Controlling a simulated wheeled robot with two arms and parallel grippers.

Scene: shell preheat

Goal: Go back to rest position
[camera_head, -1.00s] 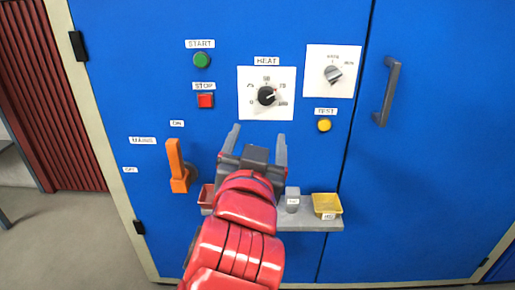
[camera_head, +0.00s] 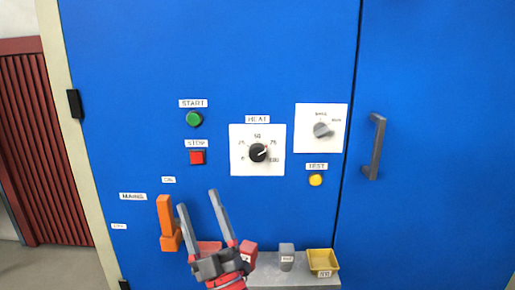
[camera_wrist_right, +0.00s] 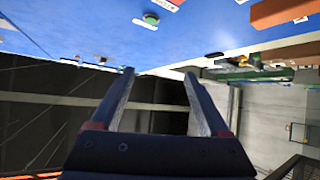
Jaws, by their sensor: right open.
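My right gripper (camera_head: 198,198) is open and empty in the head view, at the lower left of the panel, with its fingers pointing up. It is in front of the blue cabinet (camera_head: 430,230), below the red stop button (camera_head: 197,157) and right of the orange mains lever (camera_head: 168,222). In the right wrist view its two open fingers (camera_wrist_right: 160,75) have nothing between them, and the blue panel is at the top. My left gripper is in neither view.
The heat dial (camera_head: 258,152), a second dial (camera_head: 322,130), green start button (camera_head: 194,119), yellow test button (camera_head: 315,180) and door handle (camera_head: 375,146) are on the cabinet.

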